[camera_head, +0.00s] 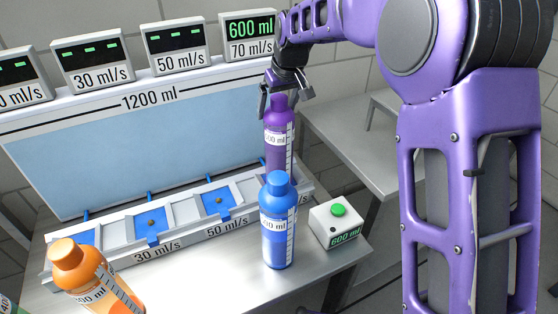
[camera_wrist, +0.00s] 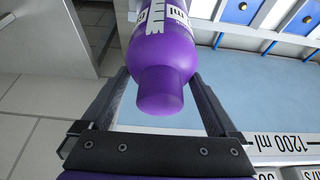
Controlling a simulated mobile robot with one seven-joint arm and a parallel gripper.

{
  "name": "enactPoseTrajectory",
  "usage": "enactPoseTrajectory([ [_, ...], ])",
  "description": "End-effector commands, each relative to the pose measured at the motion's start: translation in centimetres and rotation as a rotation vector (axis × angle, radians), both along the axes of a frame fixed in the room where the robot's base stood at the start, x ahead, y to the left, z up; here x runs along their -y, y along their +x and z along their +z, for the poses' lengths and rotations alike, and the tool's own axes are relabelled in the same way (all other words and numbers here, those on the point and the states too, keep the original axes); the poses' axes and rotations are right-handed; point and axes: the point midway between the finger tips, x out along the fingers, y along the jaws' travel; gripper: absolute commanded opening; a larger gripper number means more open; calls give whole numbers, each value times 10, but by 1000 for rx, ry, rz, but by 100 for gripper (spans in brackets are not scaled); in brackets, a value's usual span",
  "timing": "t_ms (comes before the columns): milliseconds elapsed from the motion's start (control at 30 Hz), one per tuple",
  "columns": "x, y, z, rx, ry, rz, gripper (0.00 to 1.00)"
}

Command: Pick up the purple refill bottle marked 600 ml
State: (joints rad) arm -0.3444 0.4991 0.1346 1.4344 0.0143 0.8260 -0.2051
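The purple bottle (camera_head: 279,140) stands upright behind the blue bottle, with its lower end hidden. The first digit of its "00 ml" label is hard to read. My gripper (camera_head: 287,97) is above it, pointing down, with its fingers spread on either side of the purple cap. In the wrist view, the purple bottle (camera_wrist: 162,52) lies between the fingers of my gripper (camera_wrist: 160,75). There is a gap between each finger and the cap. The fingertips are close to the bottle's shoulder, and I cannot tell whether they touch it.
A blue bottle (camera_head: 279,222) stands in front of the purple one. An orange bottle (camera_head: 92,277) is at the lower left. A white box with a green button (camera_head: 338,211) is at the right. The tank marked 1200 ml (camera_head: 120,135) and its slotted rail (camera_head: 185,240) stand on the left.

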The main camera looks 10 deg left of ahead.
Motion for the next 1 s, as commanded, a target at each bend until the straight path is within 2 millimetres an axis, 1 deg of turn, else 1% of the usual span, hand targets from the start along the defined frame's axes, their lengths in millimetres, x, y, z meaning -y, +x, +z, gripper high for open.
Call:
enactPoseTrajectory([
  [33, 0, 0, 0, 0, 0, 0, 44],
  [167, 0, 0, 0, 0, 0, 0, 21],
  [200, 0, 0, 0, 0, 0, 0, 14],
  [267, 0, 0, 0, 1, 1, 0, 3],
  [300, 0, 0, 0, 1, 1, 0, 0],
  [533, 0, 1, 4, 5, 3, 0, 0],
  [633, -1, 1, 11, 7, 4, 0, 0],
  [767, -1, 1, 31, 9, 4, 0, 0],
  [1000, -1, 1, 75, 7, 4, 1, 0],
])
